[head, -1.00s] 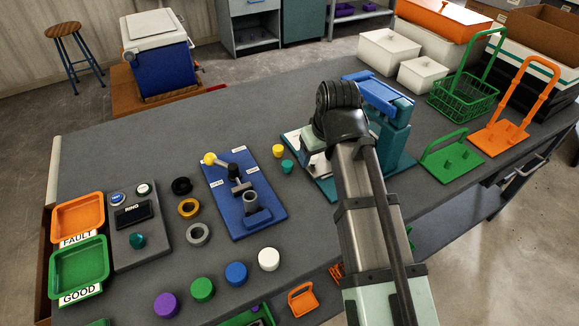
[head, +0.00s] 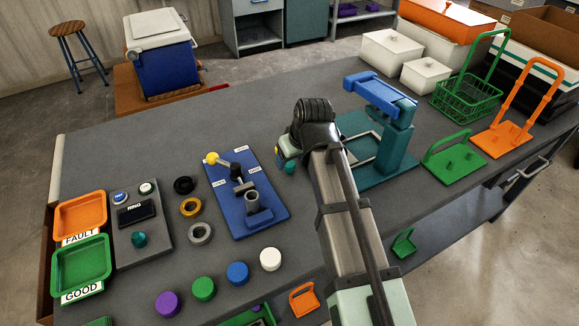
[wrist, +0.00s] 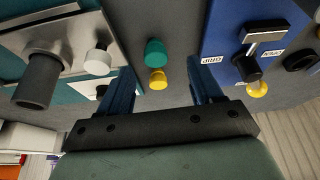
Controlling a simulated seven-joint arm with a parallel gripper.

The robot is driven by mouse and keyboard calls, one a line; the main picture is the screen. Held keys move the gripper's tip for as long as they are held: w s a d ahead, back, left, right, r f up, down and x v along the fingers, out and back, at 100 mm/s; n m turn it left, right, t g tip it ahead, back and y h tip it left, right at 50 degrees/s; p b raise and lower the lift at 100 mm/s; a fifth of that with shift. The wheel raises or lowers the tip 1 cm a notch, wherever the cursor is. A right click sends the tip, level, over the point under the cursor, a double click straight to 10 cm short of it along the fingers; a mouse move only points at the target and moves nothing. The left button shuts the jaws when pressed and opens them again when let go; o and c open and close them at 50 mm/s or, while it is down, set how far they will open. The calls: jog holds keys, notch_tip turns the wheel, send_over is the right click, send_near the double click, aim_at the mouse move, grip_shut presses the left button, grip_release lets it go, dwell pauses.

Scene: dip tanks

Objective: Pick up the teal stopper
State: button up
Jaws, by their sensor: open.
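The teal stopper (wrist: 155,52) stands on the grey bench in the wrist view, just beyond the yellow stopper (wrist: 158,78). In the head view the teal stopper (head: 289,167) is partly covered by my arm's end. My gripper (wrist: 163,72) is open and empty. Its two blue fingers are spread to the left and right of the stoppers in the wrist view, with the teal stopper slightly ahead of the tips. The fingers are mostly hidden in the head view.
A blue fixture (head: 246,205) with a knobbed lever stands left of my gripper in the head view. A teal press (head: 392,145) stands close on the right. Several coloured caps line the front, with rings (head: 190,207) beside the blue fixture.

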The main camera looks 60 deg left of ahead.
aim_at(290, 164)
jog(key=shift+w+x, duration=0.15)
jog(key=shift+x, duration=1.2)
jog(key=shift+w+x, duration=0.2)
jog(key=shift+x, duration=1.1)
jog(key=shift+a, duration=0.1)
jog(key=shift+c, duration=0.2)
jog(key=c, duration=1.1)
